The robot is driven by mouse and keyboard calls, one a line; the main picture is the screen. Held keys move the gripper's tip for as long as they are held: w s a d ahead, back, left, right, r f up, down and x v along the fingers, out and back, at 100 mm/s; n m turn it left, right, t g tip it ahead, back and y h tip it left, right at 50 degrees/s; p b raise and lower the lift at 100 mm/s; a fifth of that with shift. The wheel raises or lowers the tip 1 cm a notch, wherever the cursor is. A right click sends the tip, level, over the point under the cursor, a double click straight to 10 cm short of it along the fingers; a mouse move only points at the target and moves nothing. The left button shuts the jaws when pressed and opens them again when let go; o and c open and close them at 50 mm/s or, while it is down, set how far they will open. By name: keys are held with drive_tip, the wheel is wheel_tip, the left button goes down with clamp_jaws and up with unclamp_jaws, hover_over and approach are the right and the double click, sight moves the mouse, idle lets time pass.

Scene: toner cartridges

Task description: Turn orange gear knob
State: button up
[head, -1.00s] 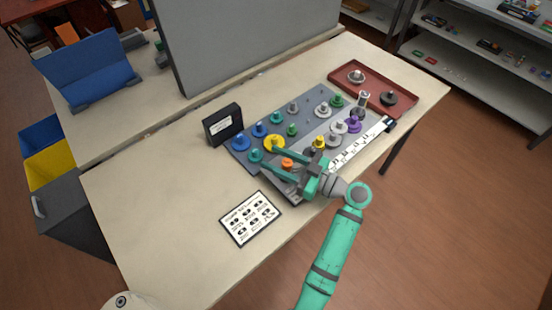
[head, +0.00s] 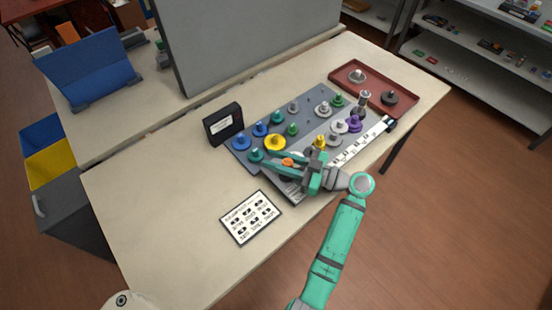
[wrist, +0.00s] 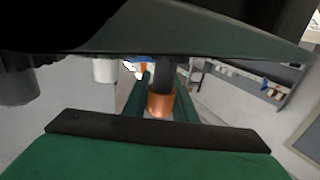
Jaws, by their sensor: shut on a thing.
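The orange gear knob (head: 288,161) stands on the grey board (head: 310,124) near its front edge, and its top shows between my two green fingers. My gripper (head: 279,161) comes in from the right, low and close to level, and is shut on the orange knob. In the wrist view the orange knob (wrist: 160,104) is a short cylinder between the fingers, with a dark grey shaft above it. The orange gear's lower part is hidden by the fingers.
A yellow gear (head: 275,142) and a teal gear (head: 256,155) sit close by; another yellow knob (head: 319,142) is just behind my gripper. A black box (head: 223,125), a printed card (head: 250,218) and a red tray (head: 375,88) stand around the board. The table's front left is clear.

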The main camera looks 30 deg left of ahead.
drive_tip(key=o, duration=1)
drive_tip(key=shift+o, duration=0.2)
drive_tip(key=d, duration=0.3)
drive_tip(key=w+d, duration=0.1)
drive_tip(key=d, duration=0.6)
drive_tip(key=shift+w+d, duration=0.35)
